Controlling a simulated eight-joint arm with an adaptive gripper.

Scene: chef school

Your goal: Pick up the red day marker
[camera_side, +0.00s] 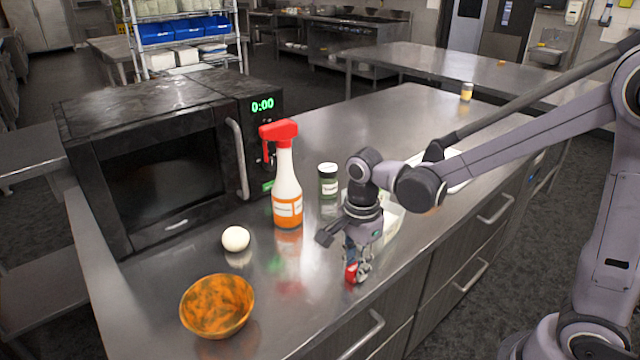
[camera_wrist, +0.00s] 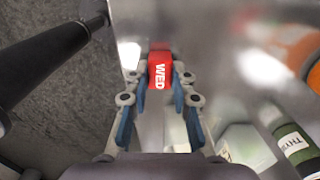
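The red day marker (camera_wrist: 160,72) is a small red block with white "WED" lettering, seen between my fingertips in the wrist view. In the side view the marker (camera_side: 351,272) shows as a red patch low at the fingertips, near the counter's front edge. My gripper (camera_side: 357,268) points down there, and its fingers partly hide the marker. In the wrist view my gripper (camera_wrist: 160,80) has its two fingers closed in against the marker's sides. Whether the marker rests on the counter or is slightly raised is hard to tell.
On the steel counter (camera_side: 335,110) stand a spray bottle (camera_side: 287,190), a spice jar (camera_side: 328,180), a white egg-like ball (camera_side: 236,239) and an orange bowl (camera_side: 217,306). A black microwave (camera_side: 165,150) is at the left. A pale container (camera_side: 392,222) lies behind my gripper.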

